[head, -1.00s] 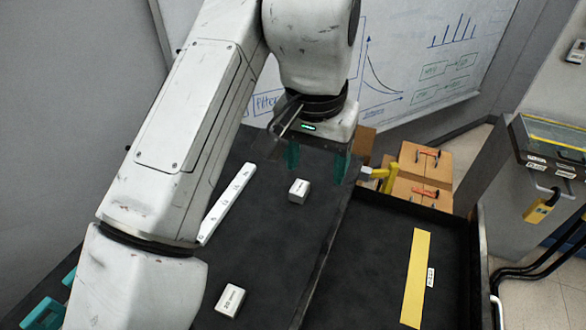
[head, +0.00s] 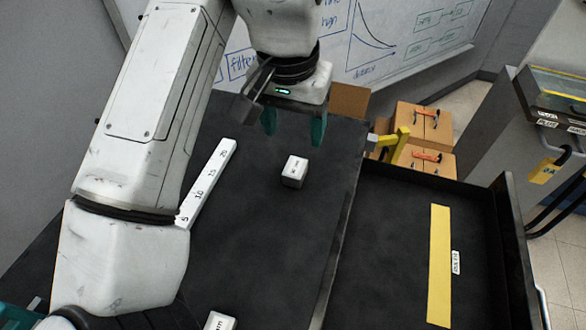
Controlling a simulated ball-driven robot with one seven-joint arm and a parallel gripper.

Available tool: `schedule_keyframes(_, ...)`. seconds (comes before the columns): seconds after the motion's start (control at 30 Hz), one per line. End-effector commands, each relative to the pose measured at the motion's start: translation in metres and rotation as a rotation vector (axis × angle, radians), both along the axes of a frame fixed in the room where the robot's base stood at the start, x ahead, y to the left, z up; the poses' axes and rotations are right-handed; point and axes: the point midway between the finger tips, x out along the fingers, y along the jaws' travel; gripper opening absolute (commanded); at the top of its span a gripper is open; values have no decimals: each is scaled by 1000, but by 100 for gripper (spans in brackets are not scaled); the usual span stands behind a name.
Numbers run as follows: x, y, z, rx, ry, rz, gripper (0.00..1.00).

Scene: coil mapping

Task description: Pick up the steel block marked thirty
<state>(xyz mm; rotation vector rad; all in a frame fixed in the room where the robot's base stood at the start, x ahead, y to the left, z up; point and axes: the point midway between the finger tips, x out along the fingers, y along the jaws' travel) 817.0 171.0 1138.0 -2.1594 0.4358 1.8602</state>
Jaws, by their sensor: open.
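A small pale steel block (head: 294,171) sits on the dark tabletop (head: 270,240), near the middle of the view. Its label is too small to read. A second pale block (head: 219,321) lies at the bottom edge, partly cut off, and its marking cannot be read. My gripper (head: 292,127) has teal fingers set apart, with nothing between them. It appears above and beyond the middle block, apart from it. How high it is over the table is hard to tell.
A white numbered ruler strip (head: 207,183) lies left of the middle block. To the right is a raised-edge black tray (head: 395,235) with a yellow strip (head: 439,265). Cardboard boxes (head: 424,123) stand behind it. The tabletop around the middle block is clear.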

Motion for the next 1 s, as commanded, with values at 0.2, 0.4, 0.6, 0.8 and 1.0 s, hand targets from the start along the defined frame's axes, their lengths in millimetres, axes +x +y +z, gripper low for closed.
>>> schedule_keyframes(0.2, 4, -2, -32, -1, 3, 0, 68)
schedule_keyframes(0.4, 5, -2, -46, 0, 1, 0, 68)
schedule_keyframes(0.6, 3, -1, -70, -1, 1, 1, 68)
schedule_keyframes(0.8, 6, -2, -93, -1, -1, 0, 68)
schedule_keyframes(1.0, 6, -3, -97, 0, -1, 0, 68)
